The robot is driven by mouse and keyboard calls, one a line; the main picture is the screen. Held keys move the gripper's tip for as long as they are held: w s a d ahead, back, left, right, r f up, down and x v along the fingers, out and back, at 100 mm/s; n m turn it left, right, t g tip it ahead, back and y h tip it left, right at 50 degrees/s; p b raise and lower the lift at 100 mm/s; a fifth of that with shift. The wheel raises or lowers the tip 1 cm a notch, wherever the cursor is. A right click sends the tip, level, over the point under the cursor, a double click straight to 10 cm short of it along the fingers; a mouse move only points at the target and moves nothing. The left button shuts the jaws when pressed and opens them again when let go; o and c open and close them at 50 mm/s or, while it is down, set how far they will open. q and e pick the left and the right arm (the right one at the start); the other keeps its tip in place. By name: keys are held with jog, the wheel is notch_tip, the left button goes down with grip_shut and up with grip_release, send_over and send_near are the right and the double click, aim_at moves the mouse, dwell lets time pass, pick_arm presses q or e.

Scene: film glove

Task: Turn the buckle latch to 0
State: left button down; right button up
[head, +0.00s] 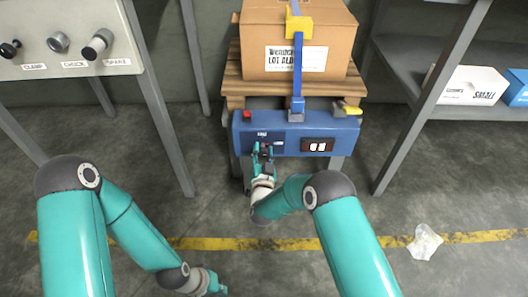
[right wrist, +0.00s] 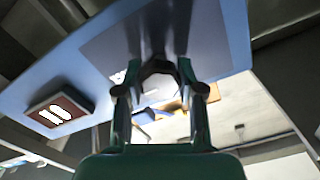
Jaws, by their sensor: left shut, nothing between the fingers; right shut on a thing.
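A blue unit (head: 310,128) stands below the carton, with a small display (head: 317,146) whose digits I cannot read surely. The display also shows in the right wrist view (right wrist: 58,112). My right gripper (head: 263,148) is at the left of the unit's front face, shut on a small dark panel part (right wrist: 160,70). The fingers hide most of this part; I cannot tell its turn angle or whether it is the buckle latch. A yellow lever (head: 347,108) sits at the unit's top right, away from the gripper. My left gripper (head: 219,290) is shut and empty at the bottom edge, partly cut off.
A carton (head: 262,28) sits on a wooden pallet (head: 235,85), with a blue strap (head: 298,70) running down to the unit. A red button (head: 247,114) is at its top left. A knob panel (head: 70,40) stands left, shelves (head: 440,108) right. Crumpled plastic (head: 425,242) lies on the floor.

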jog(key=shift+d+n, duration=0.1)
jog(key=shift+n, duration=0.2)
jog(key=n+b, duration=0.1)
jog(key=n, duration=1.1)
jog(key=shift+a+n+b, duration=0.2)
jog(key=shift+n+b, duration=0.1)
jog(key=shift+b, duration=0.05)
jog(key=shift+a+n, duration=0.1)
jog(key=shift+n, duration=2.2)
jog(key=o, duration=1.2)
jog(key=shift+f, duration=0.1)
jog(key=shift+c, duration=0.2)
